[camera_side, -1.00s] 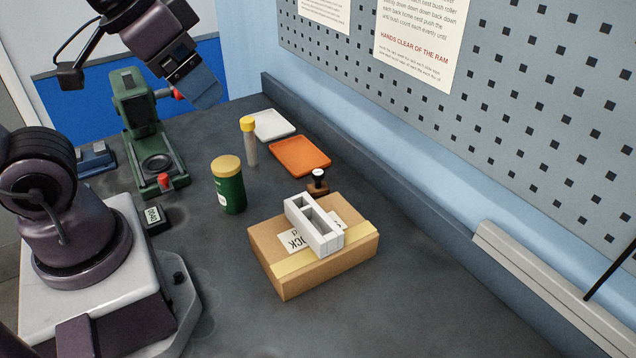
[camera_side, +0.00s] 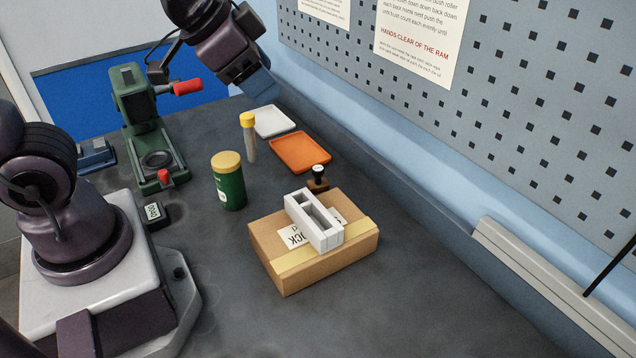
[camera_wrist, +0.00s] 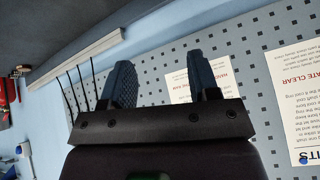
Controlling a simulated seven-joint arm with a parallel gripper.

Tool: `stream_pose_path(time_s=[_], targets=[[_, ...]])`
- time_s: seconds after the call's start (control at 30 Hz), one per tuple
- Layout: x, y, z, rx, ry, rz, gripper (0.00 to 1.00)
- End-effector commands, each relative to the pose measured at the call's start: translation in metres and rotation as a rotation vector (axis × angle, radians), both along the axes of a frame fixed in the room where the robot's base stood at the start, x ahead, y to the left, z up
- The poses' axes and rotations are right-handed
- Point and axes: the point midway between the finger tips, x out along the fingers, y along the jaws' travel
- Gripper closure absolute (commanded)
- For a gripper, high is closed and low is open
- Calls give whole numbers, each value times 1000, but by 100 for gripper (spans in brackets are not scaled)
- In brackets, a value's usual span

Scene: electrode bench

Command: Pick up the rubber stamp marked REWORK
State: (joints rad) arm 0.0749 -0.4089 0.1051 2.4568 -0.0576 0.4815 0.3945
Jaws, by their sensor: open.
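The stamp does not show in the wrist view, which faces the pegboard.
The cardboard box (camera_side: 325,260) bears a grey-white slotted block (camera_side: 322,232). An orange tray (camera_side: 300,153), a white tray (camera_side: 272,122), a yellow-capped tube (camera_side: 250,145), a green jar (camera_side: 230,188) and a green press (camera_side: 135,110) stand nearby. The pegboard wall (camera_side: 530,100) bounds the right.

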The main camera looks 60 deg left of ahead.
Motion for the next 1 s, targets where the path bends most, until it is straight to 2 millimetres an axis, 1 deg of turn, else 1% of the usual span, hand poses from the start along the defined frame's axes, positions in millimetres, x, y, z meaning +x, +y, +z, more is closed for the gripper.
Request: stream_pose_path(time_s=[0.03,0.1,0.17,0.2,0.3,0.43,0.57,0.6,0.67,0.7,0.83,0.9,1.0], targets=[[19,2,-15,46,-15,-53,45],[44,8,-32,127,-58,-124,45],[63,13,-47,211,-93,-181,45],[75,18,-58,273,-112,-218,45],[100,31,-87,454,-153,-313,45],[123,51,-124,736,-179,-443,45],[136,72,-157,1062,-177,-592,45],[138,78,-165,1171,-171,-644,45],[140,86,-177,1337,-158,-723,45],[141,91,-184,1453,-147,-779,45],[139,100,-202,1839,-109,-970,45],[136,101,-209,2038,-89,-1064,45],[131,99,-215,2274,-72,-1172,45]])
